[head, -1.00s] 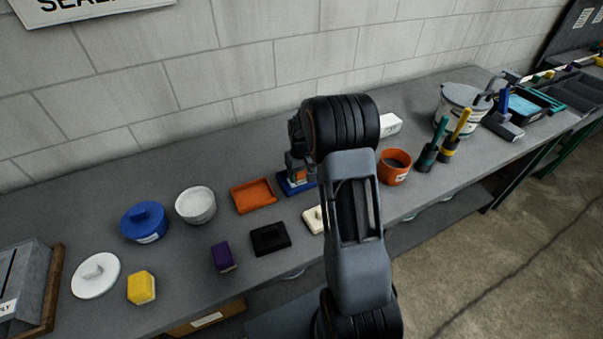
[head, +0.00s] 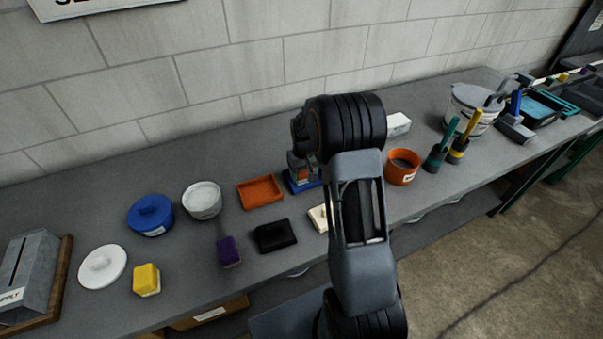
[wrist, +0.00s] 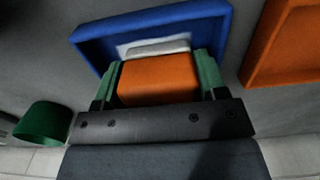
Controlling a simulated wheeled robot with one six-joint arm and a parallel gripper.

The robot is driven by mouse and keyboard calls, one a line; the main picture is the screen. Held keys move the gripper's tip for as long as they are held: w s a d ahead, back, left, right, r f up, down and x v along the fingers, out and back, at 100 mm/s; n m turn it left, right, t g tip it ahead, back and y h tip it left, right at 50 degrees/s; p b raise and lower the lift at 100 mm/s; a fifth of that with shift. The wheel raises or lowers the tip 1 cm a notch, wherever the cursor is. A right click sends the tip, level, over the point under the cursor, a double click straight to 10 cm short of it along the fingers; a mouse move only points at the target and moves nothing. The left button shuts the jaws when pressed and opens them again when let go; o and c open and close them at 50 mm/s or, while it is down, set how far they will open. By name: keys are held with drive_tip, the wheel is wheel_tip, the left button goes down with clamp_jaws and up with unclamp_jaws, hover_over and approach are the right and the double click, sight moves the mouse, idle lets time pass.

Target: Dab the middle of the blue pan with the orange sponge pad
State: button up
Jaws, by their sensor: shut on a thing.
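The blue pan (head: 303,187) lies on the grey bench, partly hidden behind my arm. It also shows in the wrist view (wrist: 211,31), in front of my fingers. My gripper (wrist: 158,76) is shut on the orange sponge pad (wrist: 158,84), with a green fingertip on each side. A pale layer shows at the pad's far edge, against the blue of the pan. The pad is over the pan; I cannot tell whether it touches the pan floor. The head view shows a little of the pad (head: 304,171) under my wrist.
An orange tray (head: 260,192) lies just left of the blue pan. A black tray (head: 274,236) and a cream block (head: 318,217) lie nearer the front edge. An orange pot (head: 402,168) and brush holders stand right of my arm. The wall is behind.

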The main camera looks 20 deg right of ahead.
drive_tip(key=shift+d, duration=0.25)
drive_tip(key=shift+r+p, duration=2.65)
drive_tip(key=shift+r, duration=1.4)
drive_tip(key=shift+f, duration=0.1)
